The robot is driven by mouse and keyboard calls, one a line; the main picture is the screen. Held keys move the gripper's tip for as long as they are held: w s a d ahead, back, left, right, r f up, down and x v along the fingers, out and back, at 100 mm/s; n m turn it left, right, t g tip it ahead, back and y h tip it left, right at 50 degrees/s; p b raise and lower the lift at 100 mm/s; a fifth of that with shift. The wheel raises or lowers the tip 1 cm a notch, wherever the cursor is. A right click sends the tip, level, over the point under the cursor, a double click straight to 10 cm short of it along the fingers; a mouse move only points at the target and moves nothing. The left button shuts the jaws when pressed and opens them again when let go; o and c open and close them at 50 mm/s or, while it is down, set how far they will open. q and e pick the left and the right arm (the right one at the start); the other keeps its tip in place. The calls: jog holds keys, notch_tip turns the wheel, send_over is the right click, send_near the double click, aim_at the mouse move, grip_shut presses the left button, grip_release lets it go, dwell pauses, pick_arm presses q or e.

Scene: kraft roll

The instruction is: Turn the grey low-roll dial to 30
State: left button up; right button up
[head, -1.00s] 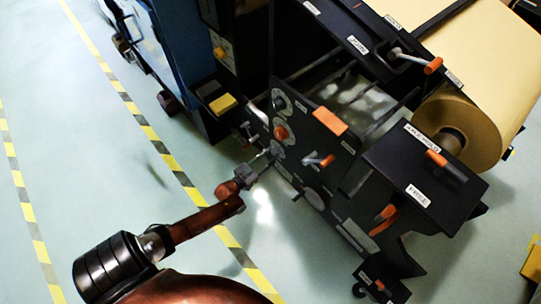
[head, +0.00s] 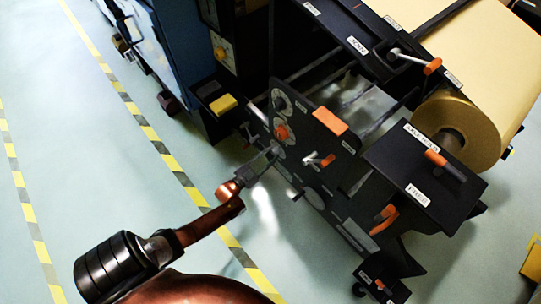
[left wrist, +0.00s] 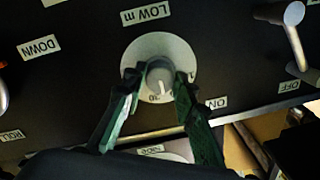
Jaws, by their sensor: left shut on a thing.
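The grey low-roll dial (left wrist: 159,76) is a round grey knob on a pale scale disc under a "LOW m" label. Its white pointer mark faces down in the left wrist view, close to a figure that looks like 30. My left gripper (left wrist: 158,80) has its two dark green fingers on either side of the knob and is shut on it. In the head view my left gripper (head: 271,152) reaches the black panel from the lower left, and its fingertips partly hide the dial. My right gripper is not in view.
An orange knob (head: 282,132) and another pale dial (head: 280,101) sit above on the same panel. An orange-tipped lever (head: 326,160) is to the right. "DOWN", "ON" and "OFF" labels surround the dial. Open floor lies left of the machine.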

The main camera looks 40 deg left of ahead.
pick_arm(q)
jog(key=m, duration=0.3)
jog(key=shift+f, duration=0.1)
jog(key=shift+m, duration=0.6)
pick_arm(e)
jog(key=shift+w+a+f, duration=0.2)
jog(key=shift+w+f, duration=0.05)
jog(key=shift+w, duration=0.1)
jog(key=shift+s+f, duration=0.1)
pick_arm(q)
jog(key=o, duration=1.2)
jog(key=shift+c, duration=0.2)
